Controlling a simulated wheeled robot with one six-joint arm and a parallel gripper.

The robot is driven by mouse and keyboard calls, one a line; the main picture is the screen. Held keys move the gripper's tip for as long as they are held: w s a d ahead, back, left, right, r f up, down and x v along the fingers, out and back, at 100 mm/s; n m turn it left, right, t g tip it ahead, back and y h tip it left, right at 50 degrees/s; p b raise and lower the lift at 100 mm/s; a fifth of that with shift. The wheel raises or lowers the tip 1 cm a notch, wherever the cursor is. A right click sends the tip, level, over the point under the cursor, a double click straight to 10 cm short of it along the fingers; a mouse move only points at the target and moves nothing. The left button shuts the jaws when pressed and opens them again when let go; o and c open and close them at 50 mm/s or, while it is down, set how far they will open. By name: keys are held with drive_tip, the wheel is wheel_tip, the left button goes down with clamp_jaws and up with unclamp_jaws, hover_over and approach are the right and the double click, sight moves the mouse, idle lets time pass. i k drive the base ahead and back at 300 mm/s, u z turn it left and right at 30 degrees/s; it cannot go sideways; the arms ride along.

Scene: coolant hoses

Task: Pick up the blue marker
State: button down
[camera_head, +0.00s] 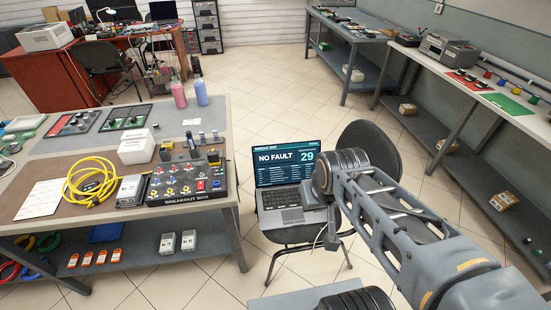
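I cannot make out a blue marker with certainty in this view. Small coloured items, one of them blue (487,74), stand in a row along the back of the right bench (463,103), too small to identify. My arm reaches in from the lower right, up to a dark joint in front of the laptop chair. My gripper's fingers do not show; the far end of the arm is hidden or out of view.
The left table (222,190) holds a breakout box (187,182), a yellow cable (88,180) and pink (178,95) and blue (201,92) bottles. A laptop (287,170) reading NO FAULT sits on a chair (370,143). Tiled floor (290,100) is clear between the benches.

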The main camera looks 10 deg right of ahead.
sight(188, 133)
drive_tip(key=u, duration=2.15)
drive_tip(key=i, duration=1.95)
drive_tip(key=z, duration=1.9)
